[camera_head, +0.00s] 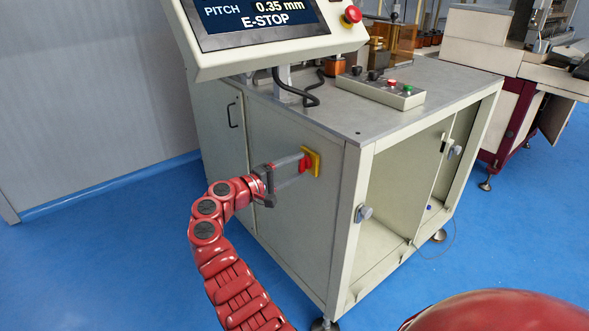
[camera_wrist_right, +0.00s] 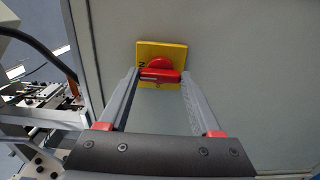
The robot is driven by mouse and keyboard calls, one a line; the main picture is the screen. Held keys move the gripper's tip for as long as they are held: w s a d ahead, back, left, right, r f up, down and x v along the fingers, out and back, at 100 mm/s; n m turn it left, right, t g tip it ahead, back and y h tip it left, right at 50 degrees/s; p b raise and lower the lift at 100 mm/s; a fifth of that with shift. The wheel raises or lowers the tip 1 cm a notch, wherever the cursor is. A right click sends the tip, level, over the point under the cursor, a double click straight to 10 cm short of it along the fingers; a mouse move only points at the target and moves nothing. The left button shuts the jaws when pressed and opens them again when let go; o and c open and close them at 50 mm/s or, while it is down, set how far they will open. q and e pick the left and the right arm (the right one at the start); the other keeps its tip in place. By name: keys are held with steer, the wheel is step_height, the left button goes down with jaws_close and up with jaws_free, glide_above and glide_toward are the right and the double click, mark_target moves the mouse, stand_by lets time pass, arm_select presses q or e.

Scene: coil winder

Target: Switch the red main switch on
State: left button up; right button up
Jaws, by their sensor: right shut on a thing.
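The red main switch (camera_head: 305,163) sits on a yellow plate (camera_head: 316,162) on the side panel of the grey machine cabinet. In the right wrist view the red knob (camera_wrist_right: 160,72) lies crosswise between my fingertips, in front of the yellow plate (camera_wrist_right: 176,49). A dark letter shows on the plate beside the knob. My right gripper (camera_head: 304,163) reaches to the switch from the left and is shut on the knob, one finger at each end. The screen (camera_head: 262,14) above reads "E-STOP" and "PITCH 0.35 mm". My left gripper is not in view.
A red emergency button (camera_head: 352,14) sits on the screen housing. A button box (camera_head: 380,90) lies on the cabinet top (camera_head: 440,84). The cabinet's open front (camera_head: 400,205) faces right. Blue floor lies clear around the cabinet's left side.

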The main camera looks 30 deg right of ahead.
steer(key=shift+f, duration=0.1)
steer(key=o, duration=1.4)
steer(key=a, duration=0.5)
steer(key=s+a+p, duration=0.1)
steer(key=a, duration=1.1)
steer(key=shift+s+a+p, duration=0.15)
steer(key=shift+s+p, duration=0.05)
steer(key=shift+p, duration=0.1)
